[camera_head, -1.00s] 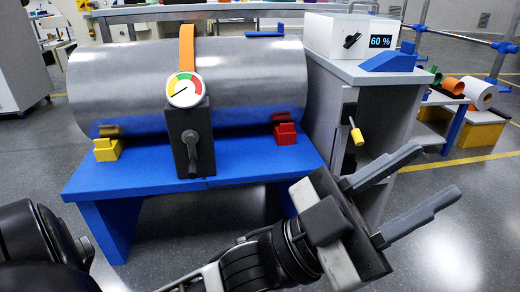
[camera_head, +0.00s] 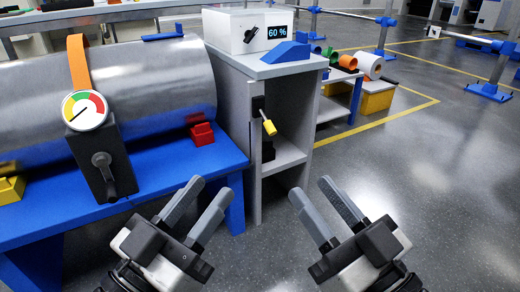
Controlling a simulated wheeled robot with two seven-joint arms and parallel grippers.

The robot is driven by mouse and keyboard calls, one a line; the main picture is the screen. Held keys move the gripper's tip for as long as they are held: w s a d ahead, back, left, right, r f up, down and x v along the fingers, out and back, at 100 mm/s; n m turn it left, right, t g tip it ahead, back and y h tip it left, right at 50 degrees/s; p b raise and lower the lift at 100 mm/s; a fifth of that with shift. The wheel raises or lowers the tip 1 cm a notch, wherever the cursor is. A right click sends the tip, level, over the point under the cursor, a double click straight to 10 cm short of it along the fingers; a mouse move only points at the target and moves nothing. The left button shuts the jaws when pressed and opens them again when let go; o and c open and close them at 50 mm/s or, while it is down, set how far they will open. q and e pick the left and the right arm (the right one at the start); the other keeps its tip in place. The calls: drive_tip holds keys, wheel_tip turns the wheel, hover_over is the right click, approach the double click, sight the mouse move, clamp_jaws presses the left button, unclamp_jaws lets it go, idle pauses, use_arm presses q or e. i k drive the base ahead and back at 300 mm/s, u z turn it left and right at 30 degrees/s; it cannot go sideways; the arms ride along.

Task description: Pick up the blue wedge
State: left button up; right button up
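The blue wedge (camera_head: 287,52) lies on the top of the grey cabinet (camera_head: 236,66), near its right edge, in front of the white box with the 60 % display. My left gripper (camera_head: 198,204) is open and empty, in front of the blue bench and well below and nearer than the wedge. My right gripper (camera_head: 323,200) is open and empty, over the floor to the right of the cabinet. Both grippers are apart from the wedge, and nothing hides it.
The white box (camera_head: 240,28) stands behind the wedge. A yellow-handled part (camera_head: 268,125) sticks out from the cabinet front. The metal cylinder (camera_head: 150,90) with a gauge (camera_head: 85,110) rests on the blue bench (camera_head: 165,175).

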sight(299, 50)
drive_tip(key=z, duration=0.65)
drive_tip(key=i, duration=1)
drive_tip(key=u, duration=0.3)
